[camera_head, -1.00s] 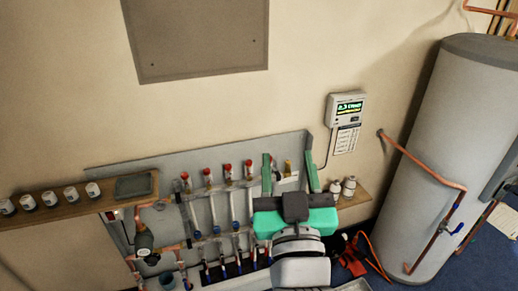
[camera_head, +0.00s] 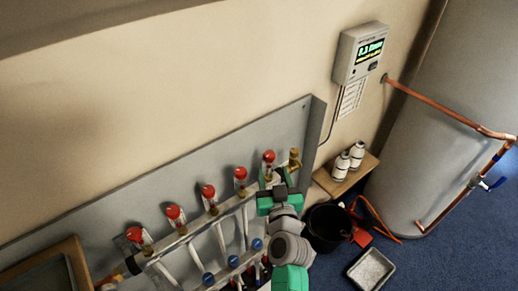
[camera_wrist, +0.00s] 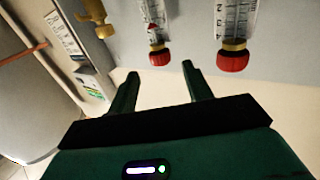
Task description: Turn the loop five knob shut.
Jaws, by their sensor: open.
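A row of red knobs runs along the top of the manifold in the head view. The rightmost red knob (camera_head: 269,157), the fifth from the left, stands beside a brass fitting (camera_head: 294,159). No loop numbers are readable. My gripper (camera_wrist: 157,78) is open and empty. In the wrist view the red knob (camera_wrist: 159,58) under a clear scaled tube appears just beyond and between the two fingertips, not visibly touched. A neighbouring red knob (camera_wrist: 233,61) is to its right. In the head view my gripper's fingers are partly hidden below the rightmost red knob.
Several blue knobs (camera_head: 257,244) sit on the lower bar. A lit wall controller (camera_head: 360,52) hangs above a small shelf (camera_head: 352,175) with two white bottles (camera_head: 347,160). A black bucket (camera_head: 326,228) and a metal tray (camera_head: 371,269) are on the floor.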

